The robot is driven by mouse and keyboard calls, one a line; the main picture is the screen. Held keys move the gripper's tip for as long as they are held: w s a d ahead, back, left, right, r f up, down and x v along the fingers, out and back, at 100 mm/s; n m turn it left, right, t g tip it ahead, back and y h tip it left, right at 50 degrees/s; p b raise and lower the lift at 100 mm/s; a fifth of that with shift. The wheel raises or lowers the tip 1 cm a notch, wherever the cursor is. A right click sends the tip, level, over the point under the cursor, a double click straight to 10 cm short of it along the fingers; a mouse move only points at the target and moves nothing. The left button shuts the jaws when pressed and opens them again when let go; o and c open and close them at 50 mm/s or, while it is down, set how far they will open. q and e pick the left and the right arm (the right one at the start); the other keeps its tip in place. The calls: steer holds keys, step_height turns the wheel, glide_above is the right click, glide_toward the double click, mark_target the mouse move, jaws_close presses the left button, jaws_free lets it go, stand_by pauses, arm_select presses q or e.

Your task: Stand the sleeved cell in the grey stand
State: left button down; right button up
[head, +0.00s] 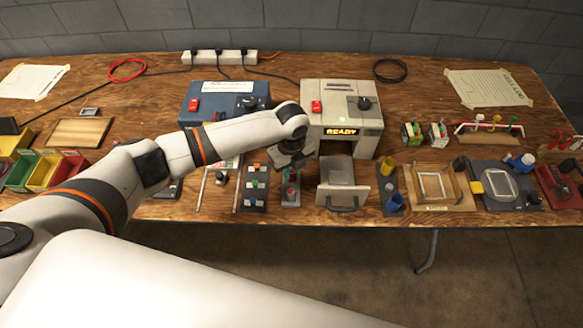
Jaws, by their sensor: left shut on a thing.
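My left gripper (291,162) points down over the front middle of the table, left of the machine with the READY display. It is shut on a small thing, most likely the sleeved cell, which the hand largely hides. Just below it a small upright piece with a reddish part (291,190) shows on a narrow dark grey base (291,201), which looks like the grey stand. I cannot tell whether the held thing touches it. My right gripper is out of view.
The READY machine (341,115) has an open tray (343,195) in front. A blue machine (222,100) stands behind my left arm. A dark board with several coloured pieces (255,205) lies left of the gripper. Yellow and blue cups (395,202) stand right of the tray.

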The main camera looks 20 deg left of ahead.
arm_select(q)
steer(key=shift+f, duration=0.3)
steer(key=c, duration=1.2)
jaws_free()
steer(key=shift+r+p, duration=3.55)
steer(key=shift+p, duration=0.05)
steer(key=shift+f, duration=0.1)
